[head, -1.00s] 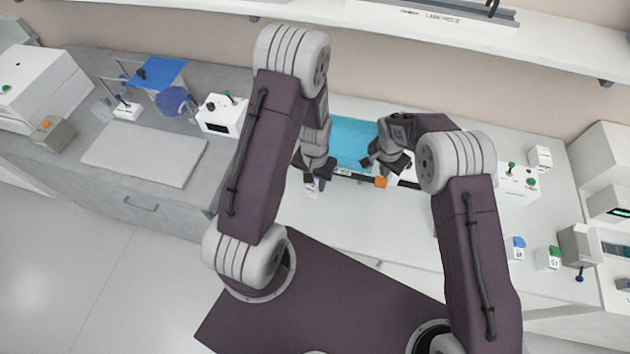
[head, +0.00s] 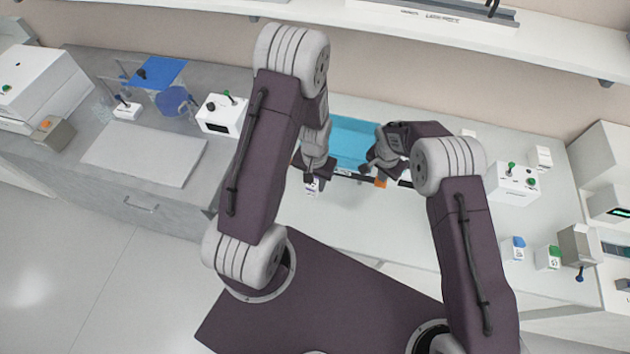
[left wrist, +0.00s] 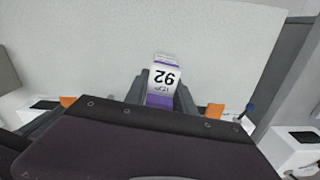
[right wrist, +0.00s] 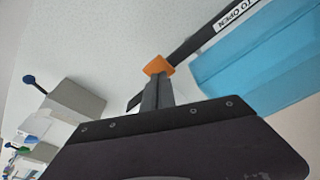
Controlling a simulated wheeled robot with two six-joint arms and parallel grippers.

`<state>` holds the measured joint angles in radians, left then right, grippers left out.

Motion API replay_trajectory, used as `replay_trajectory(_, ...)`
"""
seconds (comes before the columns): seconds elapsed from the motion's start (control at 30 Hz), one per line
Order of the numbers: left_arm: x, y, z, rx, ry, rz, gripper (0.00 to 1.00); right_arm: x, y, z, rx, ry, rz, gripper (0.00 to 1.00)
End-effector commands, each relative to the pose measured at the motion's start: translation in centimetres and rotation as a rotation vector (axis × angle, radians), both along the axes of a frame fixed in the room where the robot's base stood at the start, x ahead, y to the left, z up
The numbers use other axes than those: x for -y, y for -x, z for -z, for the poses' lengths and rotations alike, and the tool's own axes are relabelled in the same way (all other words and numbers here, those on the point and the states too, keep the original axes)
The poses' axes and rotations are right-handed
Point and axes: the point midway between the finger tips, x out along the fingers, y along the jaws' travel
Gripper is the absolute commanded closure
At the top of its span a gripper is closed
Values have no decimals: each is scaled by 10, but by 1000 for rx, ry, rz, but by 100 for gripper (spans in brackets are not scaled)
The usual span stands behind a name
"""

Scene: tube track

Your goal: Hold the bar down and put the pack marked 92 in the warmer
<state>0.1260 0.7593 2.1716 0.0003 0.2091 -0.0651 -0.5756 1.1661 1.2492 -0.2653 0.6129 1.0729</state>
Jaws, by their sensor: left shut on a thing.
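My left gripper (head: 318,174) is shut on the white and purple pack (head: 312,186). Its number 92 shows between the fingers in the left wrist view (left wrist: 164,78). The pack is held just in front of the blue-topped warmer (head: 352,138). A dark bar (head: 346,174) runs along the warmer's front edge and ends in an orange block (head: 380,182). My right gripper (head: 379,170) is at that orange end. In the right wrist view its fingers (right wrist: 157,88) look closed together, right by the orange block (right wrist: 158,66); contact is hard to judge. The words "TO OPEN" show on the bar.
A white control box (head: 513,186) stands right of the warmer. On the left are a pale board (head: 145,152) and another white box (head: 214,115). The counter before the warmer is clear.

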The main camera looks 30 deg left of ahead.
Motion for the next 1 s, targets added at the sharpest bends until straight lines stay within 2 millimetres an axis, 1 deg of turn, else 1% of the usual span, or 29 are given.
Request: replay_trajectory(1.0, 0, 0, 0, 0, 0, 0, 100, 0, 1, 42, -3, 2, -1, 100)
